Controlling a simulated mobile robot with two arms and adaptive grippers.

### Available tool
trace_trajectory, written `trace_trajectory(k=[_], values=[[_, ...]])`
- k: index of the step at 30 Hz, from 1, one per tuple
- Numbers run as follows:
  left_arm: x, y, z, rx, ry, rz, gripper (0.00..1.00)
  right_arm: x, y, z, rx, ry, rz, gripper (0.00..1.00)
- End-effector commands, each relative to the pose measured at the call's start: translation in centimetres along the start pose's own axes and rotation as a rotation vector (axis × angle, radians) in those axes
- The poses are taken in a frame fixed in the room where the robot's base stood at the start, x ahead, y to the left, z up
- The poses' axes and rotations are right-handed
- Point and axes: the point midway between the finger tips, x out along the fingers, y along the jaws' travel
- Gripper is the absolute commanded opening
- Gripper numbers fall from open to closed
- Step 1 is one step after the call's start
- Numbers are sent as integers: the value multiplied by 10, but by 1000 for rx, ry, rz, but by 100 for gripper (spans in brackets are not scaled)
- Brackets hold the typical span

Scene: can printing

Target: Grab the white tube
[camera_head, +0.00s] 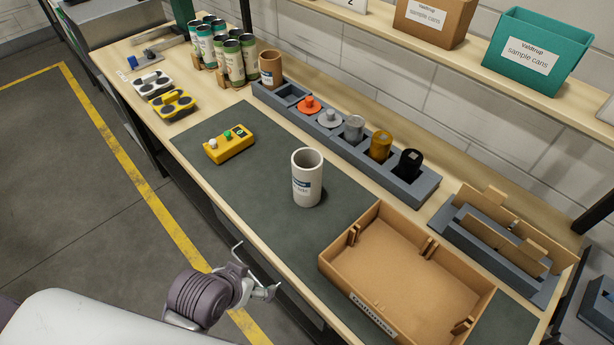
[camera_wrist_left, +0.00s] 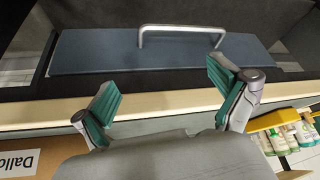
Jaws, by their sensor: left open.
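The white tube (camera_head: 305,187) stands upright on the dark mat (camera_head: 262,172) near the middle of the workbench, open end up, with a blue and white label. My left gripper (camera_head: 257,268) is below and left of it in the head view, just off the bench's front edge, apart from the tube and empty. In the left wrist view the jaws (camera_wrist_left: 165,85) are spread wide with nothing between them. The tube does not show in that view. My right gripper is not in view.
A cardboard tray (camera_head: 400,268) sits right of the tube. A yellow button box (camera_head: 229,147) lies to its left. Behind it is a grey rack (camera_head: 333,139) with coloured parts. A drawer handle (camera_wrist_left: 180,30) shows beyond the bench edge in the left wrist view.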

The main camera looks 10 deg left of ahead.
Motion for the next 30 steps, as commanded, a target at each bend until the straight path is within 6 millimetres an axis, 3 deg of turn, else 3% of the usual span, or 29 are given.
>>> trace_trajectory(k=[1, 2, 6, 12, 20, 30], values=[[-22, 1, -20, 0, 55, 3, 98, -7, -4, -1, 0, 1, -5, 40], [-30, 3, -35, 2, 109, 8, 98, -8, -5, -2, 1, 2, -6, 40], [-32, 9, -82, 7, 310, 21, 98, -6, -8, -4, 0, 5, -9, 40], [-41, 15, -134, 7, 540, 28, 98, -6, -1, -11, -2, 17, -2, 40], [-44, 18, -168, 5, 678, 29, 98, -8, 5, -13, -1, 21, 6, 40], [4, 20, -208, 5, 678, 28, 98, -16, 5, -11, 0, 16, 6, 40]])
